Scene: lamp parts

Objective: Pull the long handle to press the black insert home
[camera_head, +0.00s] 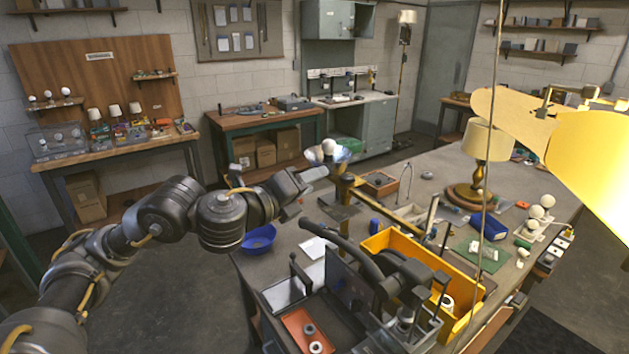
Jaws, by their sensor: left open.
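A bench press (375,290) stands at the front of the workbench. Its long black handle (352,239) curves up and to the left from the press body. I cannot make out the black insert among the dark parts. My left gripper (328,156) is open, beyond and above the handle and apart from it. A white round bulb (329,146) shows right at its fingertips; I cannot tell whether they touch. My right gripper is not in view.
A yellow bin (410,242) stands behind the press, and a blue bowl (259,238) lies left of it. An orange tray (303,330) with rings sits in front. A table lamp (487,150) stands farther back. A large yellow shape (590,160) blocks the right side.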

